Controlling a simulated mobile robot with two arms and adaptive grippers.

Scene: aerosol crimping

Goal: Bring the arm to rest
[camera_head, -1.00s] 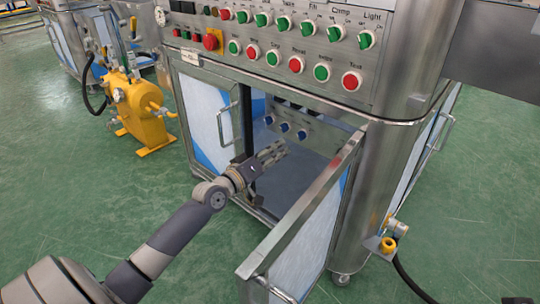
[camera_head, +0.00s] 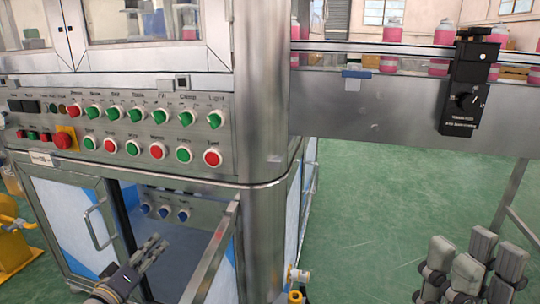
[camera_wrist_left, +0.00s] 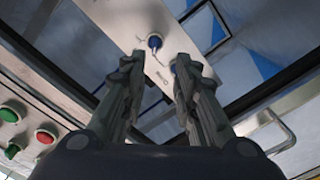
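My left gripper (camera_head: 152,250) is at the open lower cabinet of the steel machine, between the left door and the swung-out door. The left wrist view shows its two fingers (camera_wrist_left: 158,65) apart with nothing between them. They face a small panel with blue knobs (camera_wrist_left: 154,41) inside the cabinet; the gap to the panel is hard to judge. The same blue knobs (camera_head: 164,211) show in the head view. My right gripper (camera_head: 474,262) stands at the bottom right, fingers upward and apart, empty, over the green floor.
The open cabinet door (camera_head: 212,262) stands close right of my left gripper. The control panel (camera_head: 120,128) with red and green buttons is above. A conveyor (camera_head: 380,95) with pink bottles runs at the right. Green floor (camera_head: 365,215) is clear below it.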

